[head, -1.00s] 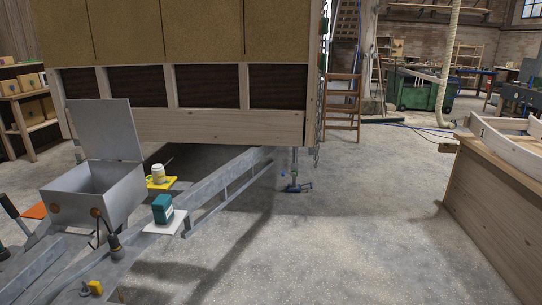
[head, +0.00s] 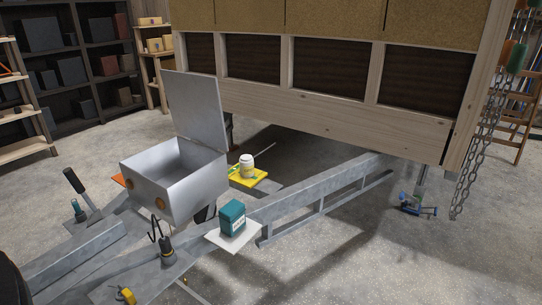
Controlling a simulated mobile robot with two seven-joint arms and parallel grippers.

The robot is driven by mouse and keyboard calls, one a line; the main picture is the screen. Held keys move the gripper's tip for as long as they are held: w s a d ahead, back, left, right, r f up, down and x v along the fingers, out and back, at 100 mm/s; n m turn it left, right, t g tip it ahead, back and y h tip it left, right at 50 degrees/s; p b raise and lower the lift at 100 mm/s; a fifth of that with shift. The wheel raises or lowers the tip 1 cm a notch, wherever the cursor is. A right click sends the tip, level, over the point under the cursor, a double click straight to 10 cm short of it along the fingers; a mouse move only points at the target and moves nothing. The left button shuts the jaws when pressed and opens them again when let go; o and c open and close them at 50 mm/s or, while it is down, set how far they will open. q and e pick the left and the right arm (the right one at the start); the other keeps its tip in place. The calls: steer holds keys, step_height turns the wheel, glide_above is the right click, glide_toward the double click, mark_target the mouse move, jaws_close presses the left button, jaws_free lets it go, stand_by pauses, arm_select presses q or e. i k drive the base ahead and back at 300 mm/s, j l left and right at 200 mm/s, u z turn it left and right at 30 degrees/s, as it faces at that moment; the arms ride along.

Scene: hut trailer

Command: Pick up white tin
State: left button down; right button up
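A small white tin (head: 247,166) stands upright on a yellow pad (head: 262,182) on the trailer's metal frame. It is behind a teal box and to the right of the open grey metal box. A wide pale band runs around the tin's lower part. Neither of my grippers shows in the head view. A dark rounded shape at the lower left edge cannot be made out.
The open grey box (head: 183,205) has its lid raised. A teal box (head: 232,217) stands on a white pad (head: 247,238). The hut's wooden wall (head: 330,130) overhangs behind. Chains (head: 478,150) hang at the right. Concrete floor at lower right is clear.

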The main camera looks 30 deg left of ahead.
mark_target(246, 161)
steer(key=i, duration=0.65)
steer(key=i+j+z, duration=0.1)
steer(key=i, duration=0.6)
steer(key=i+z, duration=0.1)
steer(key=z, duration=0.35)
steer(key=i+j+z, duration=0.1)
steer(key=z, duration=0.4)
steer(key=i+j+z, duration=0.1)
steer(key=z, duration=0.35)
steer(key=j+z, duration=0.15)
steer(key=z, duration=0.6)
steer(key=j+z, duration=0.15)
steer(key=z, duration=0.55)
steer(key=j+z, duration=0.2)
steer(key=z, duration=0.55)
steer(key=j+z, duration=0.15)
steer(key=z, duration=0.55)
steer(key=k+j+z, duration=0.1)
steer(key=z, duration=0.65)
steer(key=k+z, duration=0.1)
steer(key=z, duration=0.6)
steer(key=k+z, duration=0.1)
steer(key=z, duration=0.65)
steer(key=k+z, duration=0.1)
steer(key=z, duration=0.6)
steer(key=i+l, duration=0.05)
